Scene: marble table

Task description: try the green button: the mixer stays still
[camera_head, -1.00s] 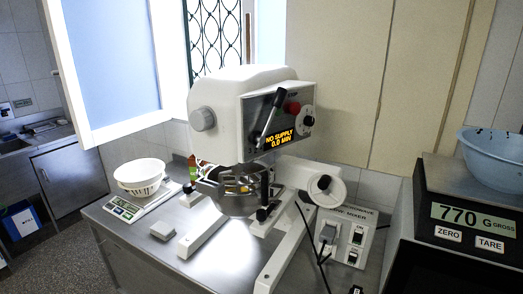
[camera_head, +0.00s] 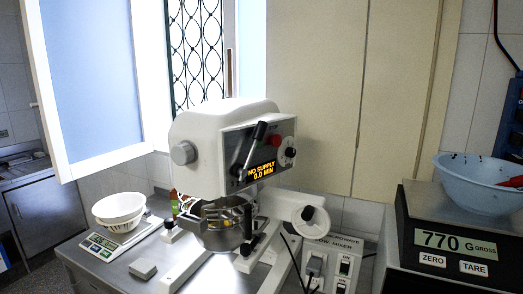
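The white mixer (camera_head: 215,150) stands on a metal table. Its display (camera_head: 262,171) reads "NO SUPPLY 0.0 MIN" in yellow. A red knob or button (camera_head: 274,140) and a dark dial (camera_head: 291,152) show on its panel, with a black lever in front. I cannot make out a green button on the panel. The steel bowl (camera_head: 222,238) sits under the mixer head. A supply box (camera_head: 335,262) with a plug and black switches stands at the mixer's right, cut by the bottom edge. Neither of my grippers shows.
A small scale (camera_head: 100,246) with a white bowl (camera_head: 119,207) stands at the left of the metal table (camera_head: 120,270). A black scale (camera_head: 410,215) reading 770 g holds a blue bowl (camera_head: 470,180) at the right.

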